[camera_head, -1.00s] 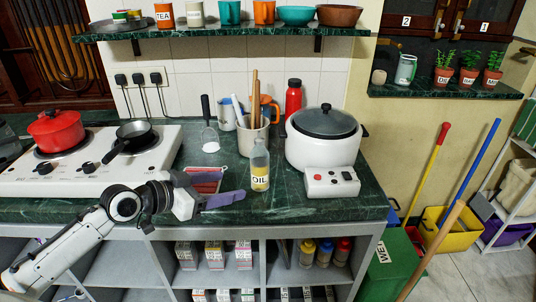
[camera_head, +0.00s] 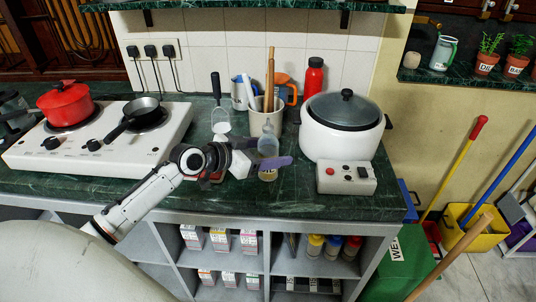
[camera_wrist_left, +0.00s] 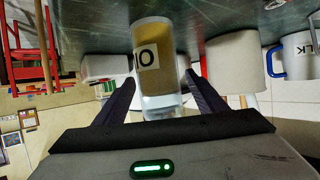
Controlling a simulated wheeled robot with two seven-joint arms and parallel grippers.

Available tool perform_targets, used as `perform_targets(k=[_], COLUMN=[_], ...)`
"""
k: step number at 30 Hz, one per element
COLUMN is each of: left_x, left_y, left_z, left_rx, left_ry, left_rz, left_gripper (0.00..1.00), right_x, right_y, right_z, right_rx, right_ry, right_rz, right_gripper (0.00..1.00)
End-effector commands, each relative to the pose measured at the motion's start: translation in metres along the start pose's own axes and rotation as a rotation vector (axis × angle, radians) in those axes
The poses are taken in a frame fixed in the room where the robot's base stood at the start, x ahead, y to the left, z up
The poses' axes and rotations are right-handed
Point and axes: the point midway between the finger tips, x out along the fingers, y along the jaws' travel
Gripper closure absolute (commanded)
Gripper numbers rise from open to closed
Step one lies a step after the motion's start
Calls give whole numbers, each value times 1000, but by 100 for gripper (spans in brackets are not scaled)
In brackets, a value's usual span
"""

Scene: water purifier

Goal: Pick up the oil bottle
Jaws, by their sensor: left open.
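The oil bottle (camera_head: 268,144) is clear, with yellowish contents and a white label, and stands on the green marble counter in front of the utensil crock. My left gripper (camera_head: 278,162) reaches in from the left at the bottle, and its purple finger crosses in front of the bottle's middle, hiding part of it. In the left wrist view, which is upside down, the bottle (camera_wrist_left: 155,58) stands between the two spread fingers (camera_wrist_left: 163,102), with room visible on the right side. The left gripper is open. My right gripper is not in view.
A white cooker (camera_head: 340,135) with a control box (camera_head: 346,178) stands right of the bottle. The utensil crock (camera_head: 262,118) and a red bottle (camera_head: 313,88) are behind. A stove (camera_head: 85,155) with a red pot (camera_head: 64,103) is at left.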

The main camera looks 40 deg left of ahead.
Motion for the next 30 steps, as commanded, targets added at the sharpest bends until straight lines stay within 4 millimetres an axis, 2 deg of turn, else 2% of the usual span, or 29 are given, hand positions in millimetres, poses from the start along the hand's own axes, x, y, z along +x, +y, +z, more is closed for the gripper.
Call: perform_targets(k=[3,6,14,23,30], left_x=[18,26,28,27,27], left_y=[0,0,0,0,0], left_z=[-2,-1,0,0,-3], left_rx=[-3,-2,0,0,1], left_ry=[2,1,-1,-1,3], left_rz=[0,1,1,1,0], left_gripper=[35,35,37,88,90], right_x=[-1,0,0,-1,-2], right_y=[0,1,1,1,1], right_z=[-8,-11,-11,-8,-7], right_rx=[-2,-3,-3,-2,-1], right_ry=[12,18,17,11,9], right_rz=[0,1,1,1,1], right_gripper=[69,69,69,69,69])
